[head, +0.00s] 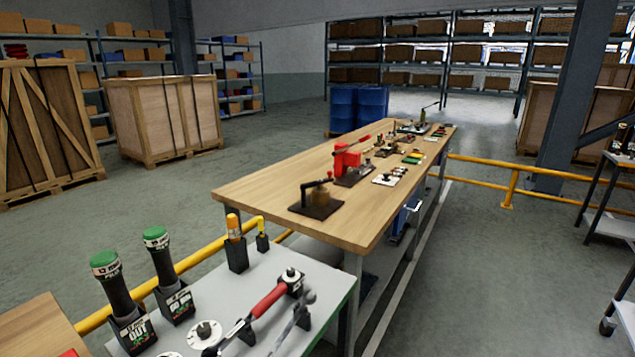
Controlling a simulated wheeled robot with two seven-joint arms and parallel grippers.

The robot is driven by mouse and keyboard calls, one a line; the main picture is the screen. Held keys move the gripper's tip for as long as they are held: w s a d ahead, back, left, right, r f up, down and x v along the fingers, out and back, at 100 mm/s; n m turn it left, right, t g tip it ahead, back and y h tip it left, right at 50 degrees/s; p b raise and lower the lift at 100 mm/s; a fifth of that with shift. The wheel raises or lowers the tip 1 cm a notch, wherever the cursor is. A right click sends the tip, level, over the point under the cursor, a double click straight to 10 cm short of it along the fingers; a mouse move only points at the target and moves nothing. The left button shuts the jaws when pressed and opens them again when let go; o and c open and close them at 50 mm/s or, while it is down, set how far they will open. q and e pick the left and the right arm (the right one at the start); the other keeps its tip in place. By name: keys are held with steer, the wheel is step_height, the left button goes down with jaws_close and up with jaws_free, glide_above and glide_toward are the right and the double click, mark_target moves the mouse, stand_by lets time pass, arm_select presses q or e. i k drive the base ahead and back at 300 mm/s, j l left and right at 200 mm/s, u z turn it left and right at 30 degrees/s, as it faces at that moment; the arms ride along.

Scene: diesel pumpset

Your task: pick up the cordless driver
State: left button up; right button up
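I cannot pick out a cordless driver for certain in the head view. A small dark upright item (622,137) stands on the cart at the right edge, too small and cut off to identify. Neither of my grippers is in view.
A light grey table (262,277) in front holds two green-topped black tools (118,290) (165,265) in stands and a red-handled wrench (268,301). A long wooden bench (240,190) behind carries a red press (346,158) and several small parts.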

mark_target(106, 267)
steer(key=u, duration=1.25)
